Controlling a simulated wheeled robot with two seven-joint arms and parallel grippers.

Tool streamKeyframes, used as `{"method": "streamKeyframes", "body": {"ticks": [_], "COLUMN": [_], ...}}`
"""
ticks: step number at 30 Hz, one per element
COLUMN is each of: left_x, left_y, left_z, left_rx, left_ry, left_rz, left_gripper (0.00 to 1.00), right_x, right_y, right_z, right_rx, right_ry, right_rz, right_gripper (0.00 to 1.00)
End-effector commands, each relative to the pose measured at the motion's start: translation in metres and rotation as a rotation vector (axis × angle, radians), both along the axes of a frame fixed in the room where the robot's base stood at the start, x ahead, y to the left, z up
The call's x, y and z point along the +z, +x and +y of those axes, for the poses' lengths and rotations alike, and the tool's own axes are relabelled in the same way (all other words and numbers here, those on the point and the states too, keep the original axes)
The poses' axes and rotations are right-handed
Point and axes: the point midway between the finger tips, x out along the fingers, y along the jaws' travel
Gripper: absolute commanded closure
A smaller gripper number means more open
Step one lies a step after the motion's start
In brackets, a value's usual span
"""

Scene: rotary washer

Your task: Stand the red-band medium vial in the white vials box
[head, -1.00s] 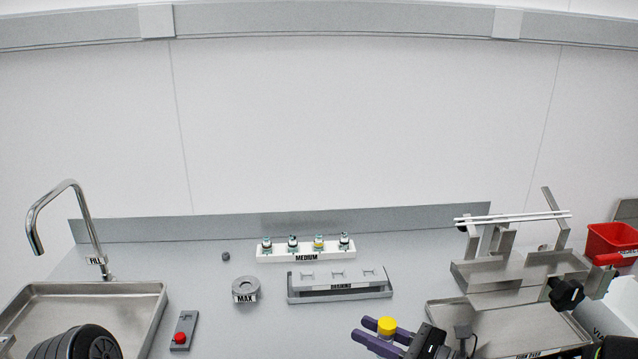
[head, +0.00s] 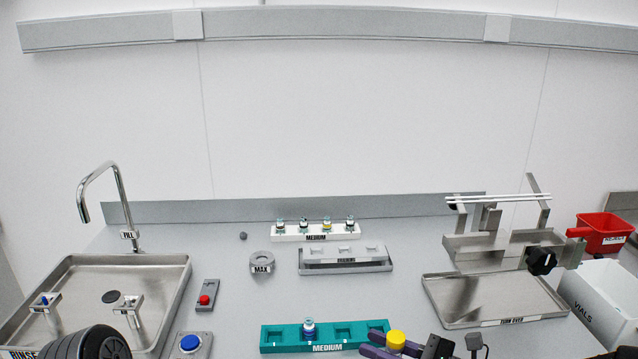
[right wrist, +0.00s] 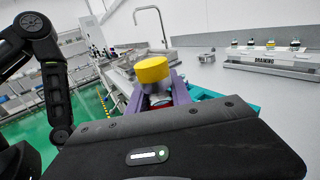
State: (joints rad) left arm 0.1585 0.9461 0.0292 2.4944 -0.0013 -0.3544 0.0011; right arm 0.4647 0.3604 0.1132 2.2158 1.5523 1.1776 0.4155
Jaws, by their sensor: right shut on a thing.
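My right gripper (head: 388,348) has purple fingers and is at the bottom of the head view, just right of the teal rack. It is shut on a vial with a yellow cap (head: 396,340). In the right wrist view, the vial (right wrist: 153,73) sits upright between the purple fingers (right wrist: 158,97), with a bit of red band below the cap; its lower part is hidden. The white vials box (head: 598,300), marked VIALS, stands at the right edge, apart from the gripper; its inside is mostly out of sight. My left gripper is not in view.
A teal MEDIUM rack (head: 275,340) holds one blue-capped vial (head: 309,328). A red REJECT bin (head: 603,232) is behind the box. A sink (head: 165,285) is left.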

Motion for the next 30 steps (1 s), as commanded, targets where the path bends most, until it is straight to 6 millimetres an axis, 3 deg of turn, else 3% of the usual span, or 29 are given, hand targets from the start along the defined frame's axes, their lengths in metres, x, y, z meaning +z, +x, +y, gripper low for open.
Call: {"method": "streamKeyframes", "body": {"ticks": [7, 18, 23, 30], "left_x": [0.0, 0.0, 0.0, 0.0], "left_y": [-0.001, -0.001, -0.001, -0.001], "left_z": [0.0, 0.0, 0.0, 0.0], "left_rx": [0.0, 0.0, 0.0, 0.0], "left_ry": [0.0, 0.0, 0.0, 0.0], "left_rz": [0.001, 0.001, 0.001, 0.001], "left_gripper": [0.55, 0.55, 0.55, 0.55], "right_x": [-0.034, -0.1, -0.11, -0.11], "right_y": [-0.01, -0.029, -0.032, -0.032], "right_z": [-0.023, -0.076, -0.088, -0.089], "right_rx": [0.015, -0.054, -0.086, -0.088], "right_ry": [0.001, 0.002, 0.0, -0.001], "right_rz": [0.004, 0.002, -0.001, -0.002], "right_gripper": [1.0, 1.0, 1.0, 1.0]}}
